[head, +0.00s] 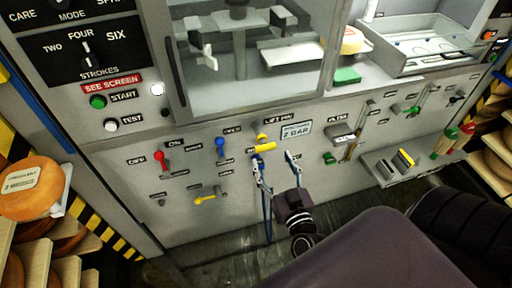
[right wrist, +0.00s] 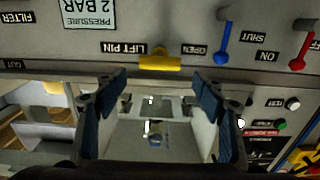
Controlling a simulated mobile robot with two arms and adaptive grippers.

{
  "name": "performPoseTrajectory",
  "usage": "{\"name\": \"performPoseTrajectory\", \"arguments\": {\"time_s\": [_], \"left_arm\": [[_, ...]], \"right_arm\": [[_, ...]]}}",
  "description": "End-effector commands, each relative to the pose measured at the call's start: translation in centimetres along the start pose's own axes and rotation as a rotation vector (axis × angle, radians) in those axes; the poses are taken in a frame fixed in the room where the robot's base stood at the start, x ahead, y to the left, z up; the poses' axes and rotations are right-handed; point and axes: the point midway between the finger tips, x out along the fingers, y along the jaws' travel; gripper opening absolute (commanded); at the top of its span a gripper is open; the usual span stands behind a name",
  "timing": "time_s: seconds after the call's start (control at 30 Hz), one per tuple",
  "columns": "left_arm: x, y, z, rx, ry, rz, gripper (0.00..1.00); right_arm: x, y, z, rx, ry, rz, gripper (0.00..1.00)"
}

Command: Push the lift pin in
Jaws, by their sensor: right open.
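The lift pin is a yellow handle (head: 265,148) on the grey machine front, beside a pressure plate reading 2 BAR (head: 296,130). In the right wrist view, which is upside down, the yellow handle (right wrist: 160,62) sits next to the LIFT PIN label (right wrist: 122,49). My right gripper (head: 275,157) is open, with its blue-padded fingers apart just in front of and below the handle. In the right wrist view the gripper (right wrist: 157,82) has nothing between its fingers. Whether a fingertip touches the handle I cannot tell. My left gripper does not show.
A red lever (head: 161,158), a blue lever (head: 220,146) and a lower yellow lever (head: 206,198) lie left of the pin. A green filter knob (head: 330,158) and a small shelf (head: 412,157) are to the right. A windowed door is above. Orange cheese (head: 32,187) stands far left.

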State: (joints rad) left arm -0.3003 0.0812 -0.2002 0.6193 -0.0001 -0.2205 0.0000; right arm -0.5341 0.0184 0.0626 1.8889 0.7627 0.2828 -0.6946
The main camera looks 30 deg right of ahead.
Motion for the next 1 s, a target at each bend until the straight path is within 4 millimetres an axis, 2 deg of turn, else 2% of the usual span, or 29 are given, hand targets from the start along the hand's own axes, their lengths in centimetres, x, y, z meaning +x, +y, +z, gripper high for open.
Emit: {"name": "performPoseTrajectory", "arguments": {"time_s": [0.17,0.4,0.53,0.8,1.0], "left_arm": [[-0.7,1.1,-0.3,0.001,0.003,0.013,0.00],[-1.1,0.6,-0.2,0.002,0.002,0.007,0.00],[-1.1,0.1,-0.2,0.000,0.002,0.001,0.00],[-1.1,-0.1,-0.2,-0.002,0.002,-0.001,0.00],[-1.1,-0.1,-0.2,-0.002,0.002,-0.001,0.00]], "right_arm": [[2.9,-0.1,-0.2,0.000,0.003,-0.002,0.64],[6.0,-0.1,-0.1,0.001,0.000,-0.003,0.64],[6.8,-0.1,0.0,0.000,-0.001,-0.003,0.64],[6.9,-0.1,0.1,0.000,-0.002,-0.003,0.64],[6.9,-0.1,0.1,0.000,-0.002,-0.003,0.43]]}}
